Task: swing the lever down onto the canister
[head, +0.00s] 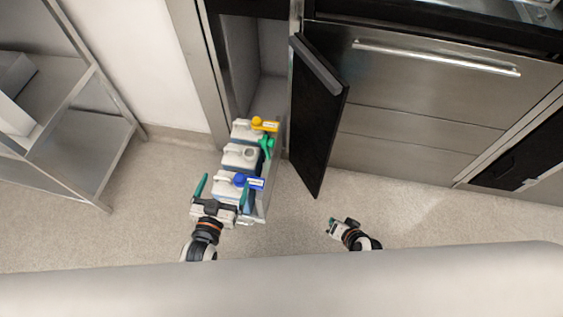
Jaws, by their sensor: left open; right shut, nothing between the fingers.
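Three white canisters stand in a row on a pulled-out drawer (262,208). The far canister (240,131) has a yellow lever (258,123) over its top. The middle canister (238,156) shows a bare grey top opening, and a green lever (266,146) stands off to its right side. The near canister (226,185) has a blue lever (241,181) over its top. My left gripper (223,194) is open, its teal fingers spread either side of the near canister; contact cannot be told. My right gripper (333,224) is shut and empty, low over the floor right of the drawer.
An open black cabinet door (317,118) stands right of the drawer, between it and the steel front panel (420,90). A metal shelf rack (75,150) stands at the left. The floor (400,205) right of the door is clear.

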